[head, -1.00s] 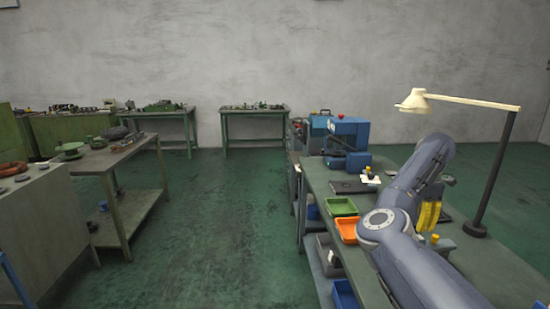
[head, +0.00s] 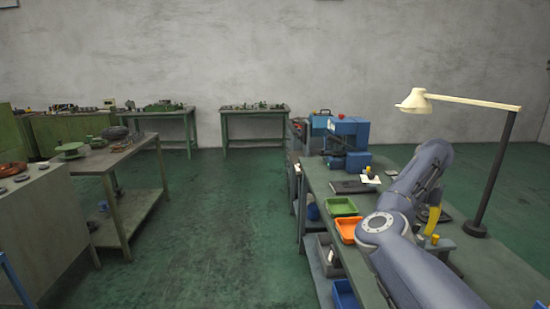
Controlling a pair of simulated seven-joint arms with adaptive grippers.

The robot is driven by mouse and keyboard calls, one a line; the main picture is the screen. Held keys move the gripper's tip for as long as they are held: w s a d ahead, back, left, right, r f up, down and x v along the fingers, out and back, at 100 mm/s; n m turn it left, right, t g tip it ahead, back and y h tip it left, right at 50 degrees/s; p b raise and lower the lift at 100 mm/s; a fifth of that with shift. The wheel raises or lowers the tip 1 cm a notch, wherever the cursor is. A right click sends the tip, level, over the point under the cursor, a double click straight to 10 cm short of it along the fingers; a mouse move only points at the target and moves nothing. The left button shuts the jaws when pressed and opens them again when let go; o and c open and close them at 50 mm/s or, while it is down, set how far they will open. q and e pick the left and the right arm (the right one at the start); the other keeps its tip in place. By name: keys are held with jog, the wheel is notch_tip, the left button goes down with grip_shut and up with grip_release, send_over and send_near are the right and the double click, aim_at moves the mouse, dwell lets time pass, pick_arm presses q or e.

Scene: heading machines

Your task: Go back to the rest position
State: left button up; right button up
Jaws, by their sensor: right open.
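My right arm comes in from the lower right and bends up over the green workbench (head: 480,255). My left gripper is not in view.
A green tray (head: 341,206) and an orange tray (head: 347,231) lie left of my right arm. A blue machine (head: 347,138) stands at the bench's far end. A desk lamp (head: 494,183) stands at the right. The green floor (head: 215,220) between the benches is clear.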

jog(key=shift+r+n, duration=0.25)
jog(key=shift+n, duration=0.15)
jog(key=shift+r, duration=2.9)
